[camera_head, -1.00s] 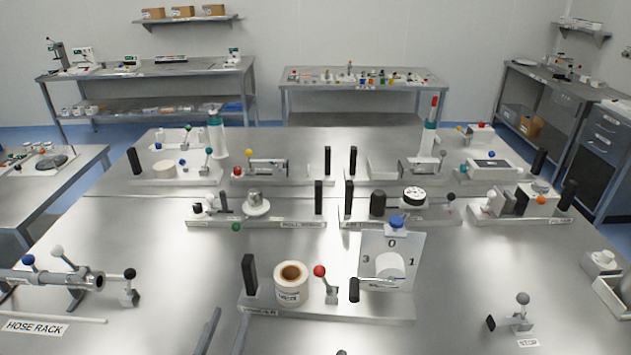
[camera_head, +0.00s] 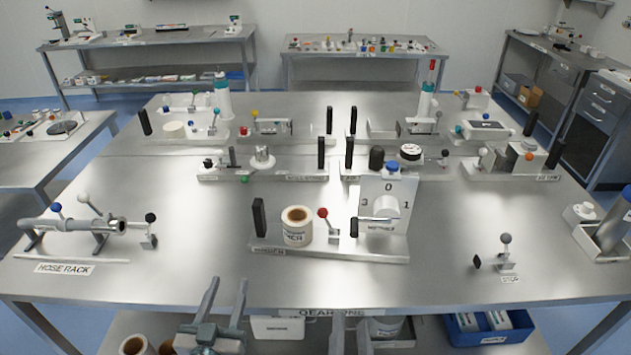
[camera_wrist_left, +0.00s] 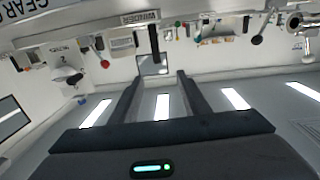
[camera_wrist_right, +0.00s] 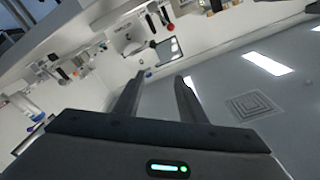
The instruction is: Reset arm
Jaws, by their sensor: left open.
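My left gripper (camera_head: 228,283) is at the bottom of the head view, near the table's front edge. Its two fingers are apart with nothing between them, as the left wrist view also shows (camera_wrist_left: 155,85). My right gripper (camera_head: 350,322) is at the bottom centre of the head view, mostly cut off by the lower edge. In the right wrist view its fingers (camera_wrist_right: 158,85) are apart and empty. Neither gripper touches any fixture. The winder fixture with the white roll (camera_head: 298,228) and the dial plate (camera_head: 386,203) stands beyond both grippers.
The large steel table (camera_head: 170,270) carries several fixtures, with the hose rack (camera_head: 75,225) at left and a small stop (camera_head: 505,256) at right. A shelf under it holds rolls (camera_head: 135,346) and a blue bin (camera_head: 465,334). Bare tabletop surrounds the winder fixture.

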